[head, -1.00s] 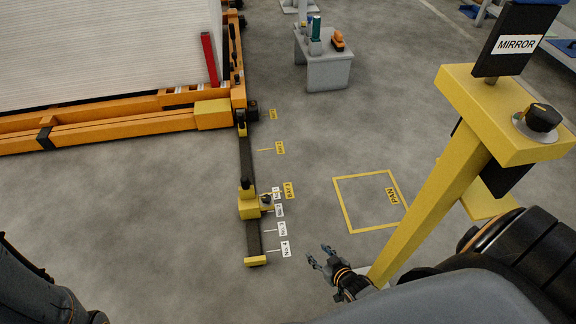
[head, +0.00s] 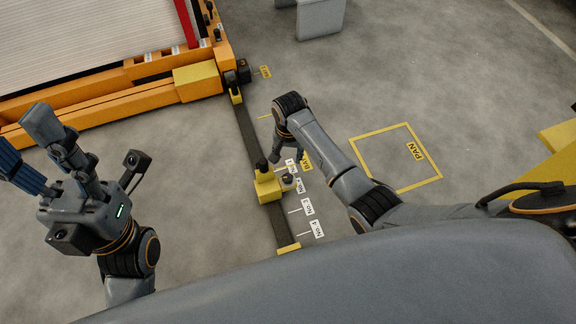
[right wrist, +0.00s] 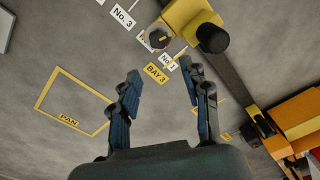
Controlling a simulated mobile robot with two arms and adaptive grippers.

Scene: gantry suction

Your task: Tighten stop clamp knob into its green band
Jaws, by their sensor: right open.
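The stop clamp (head: 267,187) is a yellow block on a dark floor rail (head: 247,130); it also shows in the right wrist view (right wrist: 187,18). Its small dark knob (head: 288,179) sits on a round pale dial on the clamp's right side. In the right wrist view the knob (right wrist: 158,38) lies beyond my fingertips; I cannot make out a green band. My right gripper (head: 290,155) is open and empty above the rail, apart from the knob; its spread fingers show in the wrist view (right wrist: 163,72). My left gripper (head: 24,132) is open and empty, raised at the left.
A black upright handle (head: 262,165) stands on the clamp. White number labels (head: 308,208) line the rail's right side. An orange frame (head: 110,105) lies at upper left. The yellow PAN outline (head: 394,158) encloses bare floor. A yellow structure (head: 545,165) is at the right edge.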

